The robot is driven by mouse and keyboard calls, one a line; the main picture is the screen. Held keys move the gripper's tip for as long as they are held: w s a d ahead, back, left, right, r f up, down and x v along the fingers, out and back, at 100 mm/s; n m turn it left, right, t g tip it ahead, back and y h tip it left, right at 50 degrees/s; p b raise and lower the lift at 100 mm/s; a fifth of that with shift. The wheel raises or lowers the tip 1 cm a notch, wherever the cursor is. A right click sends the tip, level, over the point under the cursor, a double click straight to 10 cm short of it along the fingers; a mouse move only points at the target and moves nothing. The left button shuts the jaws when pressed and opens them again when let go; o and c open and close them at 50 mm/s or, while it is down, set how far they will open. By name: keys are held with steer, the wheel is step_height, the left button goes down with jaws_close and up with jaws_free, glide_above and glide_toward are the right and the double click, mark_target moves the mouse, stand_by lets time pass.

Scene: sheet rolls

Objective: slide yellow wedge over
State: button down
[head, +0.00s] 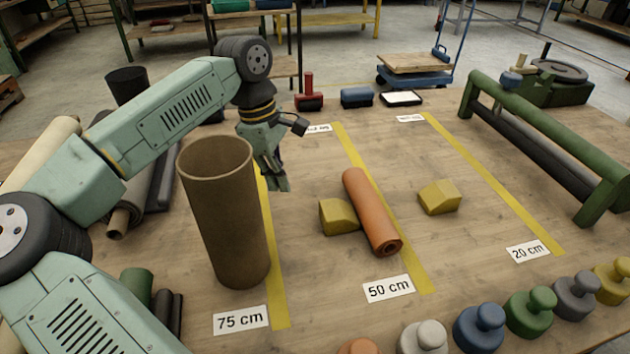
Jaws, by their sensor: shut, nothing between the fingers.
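Two yellow wedges are on the wooden table in the head view. The left yellow wedge (337,216) sits against or very near the left side of an orange roll (370,212). The right yellow wedge (439,197) stands apart, to the right of the roll, between the 50 cm and 20 cm lines. The orange roll lies along the 50 cm yellow line (411,271). My gripper (279,184) points down behind and to the right of the tall brown tube, left of the left wedge and apart from both wedges. It is shut and empty.
The tall brown tube (225,215) stands upright by the 75 cm line (279,300). Several knobbed weights (480,325) line the front right edge. A green-framed roller stand (545,125) is at the right. Bare table lies between the right wedge and the 20 cm line (490,180).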

mark_target(339, 207)
steer(key=s+d+p, duration=0.1)
steer(key=d, duration=0.3)
steer(key=d+p, duration=0.2)
steer(key=d, duration=0.2)
steer(key=s+d+p, duration=0.1)
steer(key=d, duration=0.3)
steer(key=shift+s+r+p, duration=0.2)
steer(key=shift+s+p, duration=0.1)
steer(key=shift+w+a+f+b, duration=0.1)
steer(key=shift+f+b, duration=0.2)
steer(key=shift+f, duration=0.65)
steer(key=shift+f, duration=0.1)
